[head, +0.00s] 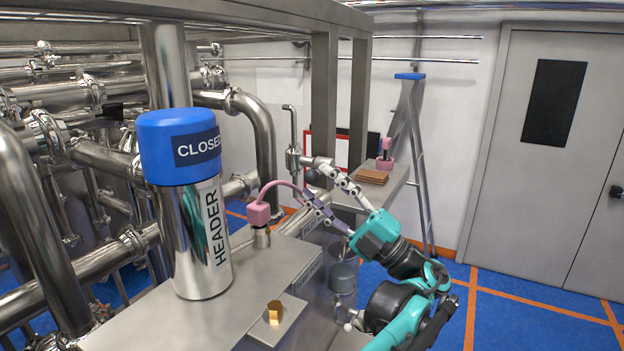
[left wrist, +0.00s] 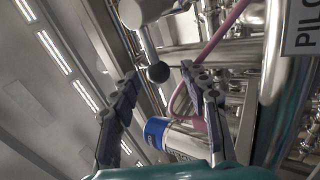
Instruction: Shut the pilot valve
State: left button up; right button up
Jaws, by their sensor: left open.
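The pilot valve (head: 293,156) is a small steel fitting on a thin bent pipe, beyond the bench. In the left wrist view its grey body (left wrist: 143,12) carries a short lever ending in a black ball knob (left wrist: 158,73). Part of a "PILO…" label (left wrist: 302,28) shows at the right edge there. My left gripper (head: 309,181) is open, its fingers reaching toward the valve. In the left wrist view the knob appears between the open fingertips (left wrist: 161,76); I cannot tell whether either finger touches it. My right gripper is out of view.
A steel "HEADER" cylinder (head: 205,240) with a blue "CLOSED" cap (head: 178,145) stands on the bench (head: 150,325). A pink hose (head: 280,184) rises from a pink fitting (head: 258,214) near my fingers. A brass hex piece (head: 274,312) sits in front. Dense pipes fill the left.

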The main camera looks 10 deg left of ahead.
pick_arm(q)
jog(key=v, duration=0.9)
